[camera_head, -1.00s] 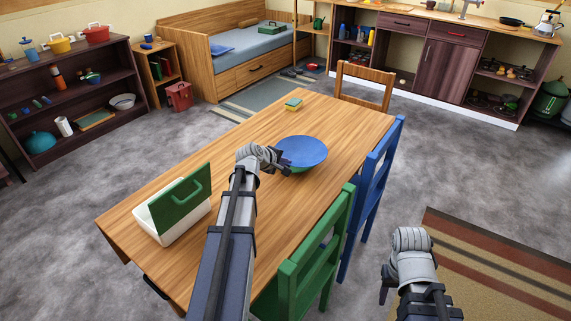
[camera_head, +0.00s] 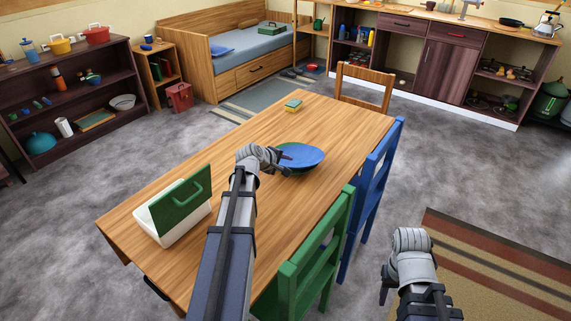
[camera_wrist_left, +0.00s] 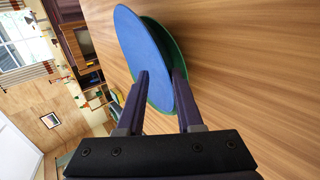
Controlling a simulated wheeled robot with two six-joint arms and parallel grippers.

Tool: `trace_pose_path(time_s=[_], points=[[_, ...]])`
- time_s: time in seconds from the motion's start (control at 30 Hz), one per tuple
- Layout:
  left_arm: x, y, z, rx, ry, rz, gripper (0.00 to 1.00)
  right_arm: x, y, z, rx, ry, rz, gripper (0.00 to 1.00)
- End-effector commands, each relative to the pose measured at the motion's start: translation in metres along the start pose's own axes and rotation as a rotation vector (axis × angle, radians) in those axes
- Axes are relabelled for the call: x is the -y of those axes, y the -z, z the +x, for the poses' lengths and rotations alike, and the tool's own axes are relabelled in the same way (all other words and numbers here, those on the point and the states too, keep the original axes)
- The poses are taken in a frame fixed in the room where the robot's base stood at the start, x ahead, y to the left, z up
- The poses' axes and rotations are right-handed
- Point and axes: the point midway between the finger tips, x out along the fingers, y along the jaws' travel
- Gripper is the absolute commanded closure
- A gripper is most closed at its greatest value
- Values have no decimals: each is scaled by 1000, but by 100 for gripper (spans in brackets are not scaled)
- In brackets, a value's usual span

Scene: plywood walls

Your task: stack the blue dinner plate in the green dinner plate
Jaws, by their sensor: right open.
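The blue dinner plate (camera_head: 302,154) lies in the green dinner plate (camera_head: 298,173) on the wooden table, with green rim showing below it. In the left wrist view the blue plate (camera_wrist_left: 143,50) covers most of the green plate (camera_wrist_left: 180,64), which shows along its right side. My left gripper (camera_head: 285,163) is at the plates' left edge. In the wrist view its fingers (camera_wrist_left: 160,88) stand apart, with the blue rim between them. Whether a finger touches a plate is unclear. My right gripper (camera_head: 384,288) is open and empty, off the table at the lower right.
A white box with a green lid (camera_head: 180,210) stands at the table's near left. A yellow and green sponge (camera_head: 293,105) lies beyond the plates. A green chair (camera_head: 318,250) and a blue chair (camera_head: 372,195) stand along the right side. The tabletop around the plates is clear.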

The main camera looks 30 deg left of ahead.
Motion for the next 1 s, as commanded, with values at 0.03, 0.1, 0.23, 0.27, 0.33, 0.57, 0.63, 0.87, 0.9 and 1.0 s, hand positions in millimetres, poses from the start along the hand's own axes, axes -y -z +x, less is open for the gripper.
trace_pose_path(time_s=[0.03,0.1,0.23,0.27,0.33,0.57,0.63,0.87,0.9,1.0], points=[[-4,-1,-17,-2,0,-1,66,-1,-1,-14,0,0,0,50],[-4,-1,-34,-2,-1,-3,66,-2,-2,-25,0,0,0,50],[-4,-1,-64,-2,-1,-2,66,-4,-3,-44,0,0,0,50],[-4,-1,-70,-3,-1,-3,66,-4,-3,-47,0,0,0,50],[-4,-1,-83,-2,-1,-2,66,-5,-3,-56,0,0,1,50],[-2,-1,-113,-1,-1,-1,66,-7,-4,-73,0,0,1,50],[-2,0,-117,-1,-1,-1,66,-7,-4,-75,0,0,1,50],[0,0,-121,0,-1,-1,66,-7,-4,-76,0,0,1,50],[0,0,-120,0,-1,-1,66,-7,-4,-76,0,0,1,50],[0,0,-120,0,-1,-1,66,-7,-4,-76,0,0,1,50]])
